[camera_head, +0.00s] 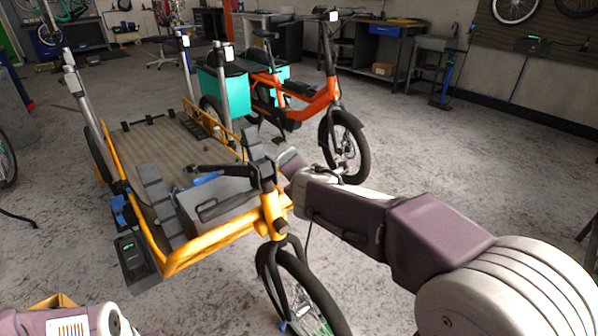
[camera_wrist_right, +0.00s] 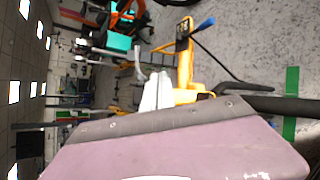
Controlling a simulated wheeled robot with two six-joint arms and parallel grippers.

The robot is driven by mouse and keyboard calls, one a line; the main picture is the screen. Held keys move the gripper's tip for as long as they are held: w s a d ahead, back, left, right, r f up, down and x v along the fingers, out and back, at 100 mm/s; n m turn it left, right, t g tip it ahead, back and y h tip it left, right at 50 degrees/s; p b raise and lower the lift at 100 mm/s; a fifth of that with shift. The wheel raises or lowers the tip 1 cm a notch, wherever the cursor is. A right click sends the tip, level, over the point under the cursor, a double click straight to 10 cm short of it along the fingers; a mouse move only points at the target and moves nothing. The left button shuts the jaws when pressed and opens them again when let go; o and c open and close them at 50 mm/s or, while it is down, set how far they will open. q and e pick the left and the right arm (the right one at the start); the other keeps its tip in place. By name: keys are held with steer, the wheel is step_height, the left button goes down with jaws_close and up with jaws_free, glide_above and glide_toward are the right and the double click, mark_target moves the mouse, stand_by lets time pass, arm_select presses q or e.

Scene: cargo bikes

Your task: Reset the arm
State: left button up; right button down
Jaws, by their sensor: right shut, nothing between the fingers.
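My right arm comes in from the lower right of the head view and reaches to the middle of the picture. Its gripper (camera_head: 262,146) is above the front of an orange-yellow cargo bike (camera_head: 205,242), by the handlebar. In the right wrist view the gripper (camera_wrist_right: 157,92) shows as pale fingers close together with nothing between them. The yellow frame (camera_wrist_right: 186,65) is behind them there. Whether the arm touches the bike cannot be told. A piece of my left arm shows at the lower left of the head view; its gripper is out of view.
The cargo bike's flat bed (camera_head: 165,140) has upright grey posts around it. An orange bike (camera_head: 318,100) with teal panniers stands behind it. A workbench (camera_head: 385,50) is at the back. The grey floor (camera_head: 480,160) to the right is clear.

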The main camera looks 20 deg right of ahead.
stand_by(0.3)
